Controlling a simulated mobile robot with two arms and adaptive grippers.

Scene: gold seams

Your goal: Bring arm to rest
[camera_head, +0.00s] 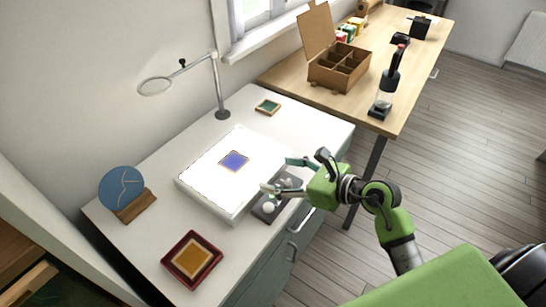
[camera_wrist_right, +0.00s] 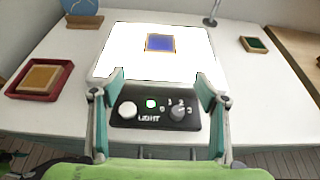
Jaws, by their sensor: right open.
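My right arm with its green gripper (camera_head: 281,175) reaches in from the right in the head view. The gripper is open and empty, its fingers over the light control panel (camera_head: 268,210) at the front edge of the light box (camera_head: 205,165). In the wrist view the two fingertips (camera_wrist_right: 161,85) stand apart on either side of the control panel (camera_wrist_right: 160,118), which has a white button, a green lamp and a dial. A blue square (camera_wrist_right: 160,43) with a tan border lies on the glowing white surface. My left gripper is not in view.
A dark red tray (camera_head: 192,260) with a gold square sits at the front left. A blue disc (camera_head: 121,187) stands on a wooden stand. A magnifier lamp (camera_head: 217,85) and a green square (camera_head: 267,107) are at the back. A compartment box (camera_head: 339,70) is on the wooden table.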

